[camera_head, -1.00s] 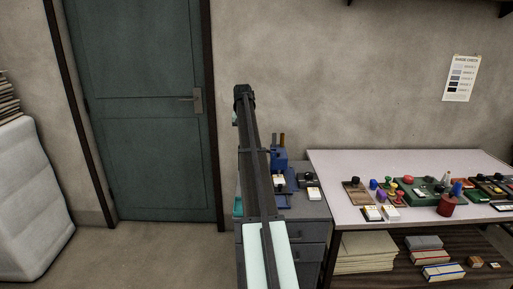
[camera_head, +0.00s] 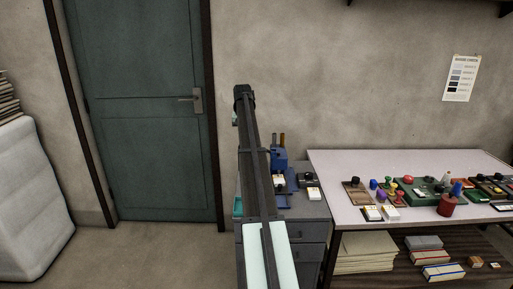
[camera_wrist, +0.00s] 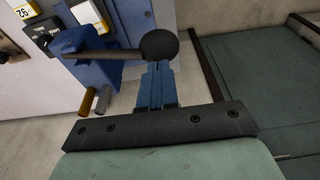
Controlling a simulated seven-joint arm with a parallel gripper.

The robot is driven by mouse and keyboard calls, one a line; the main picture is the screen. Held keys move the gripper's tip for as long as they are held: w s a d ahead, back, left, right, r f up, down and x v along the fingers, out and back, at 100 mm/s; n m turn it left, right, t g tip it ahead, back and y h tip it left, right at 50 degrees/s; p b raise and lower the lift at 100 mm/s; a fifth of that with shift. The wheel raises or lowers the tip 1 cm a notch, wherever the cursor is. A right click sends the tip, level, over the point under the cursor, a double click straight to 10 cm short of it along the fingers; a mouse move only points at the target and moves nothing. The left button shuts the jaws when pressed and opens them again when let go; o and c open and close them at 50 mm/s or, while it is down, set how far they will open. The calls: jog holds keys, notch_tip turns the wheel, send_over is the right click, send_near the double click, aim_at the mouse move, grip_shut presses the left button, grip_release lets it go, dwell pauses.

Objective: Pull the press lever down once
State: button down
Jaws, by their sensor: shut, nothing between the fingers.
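The blue press (camera_head: 280,158) stands on the grey cabinet in the head view, partly hidden behind my arm. In the wrist view the press body (camera_wrist: 90,45) is at the upper left. Its dark lever (camera_wrist: 122,54) reaches right and ends in a round black knob (camera_wrist: 159,45). My gripper (camera_wrist: 155,72) shows there as blue fingers closed together with nothing between them. The fingertips are right at the knob, which covers their ends; I cannot tell whether they touch it. In the head view my arm hides the lever, and the fingers cannot be made out.
The grey drawer cabinet (camera_head: 310,232) stands left of a white-topped table (camera_head: 335,168) crowded with stamps and pads. Small labelled boxes lie beside the press. A green door (camera_head: 140,150) is at the left. Two short brass and grey cylinders (camera_wrist: 93,101) sit by the press in the wrist view.

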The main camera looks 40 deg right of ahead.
jog(key=shift+f, duration=0.1)
notch_tip(320, 180, down, 7)
dwell(1.7)
jog(key=shift+r, duration=3.6)
jog(key=shift+w+a, duration=0.1)
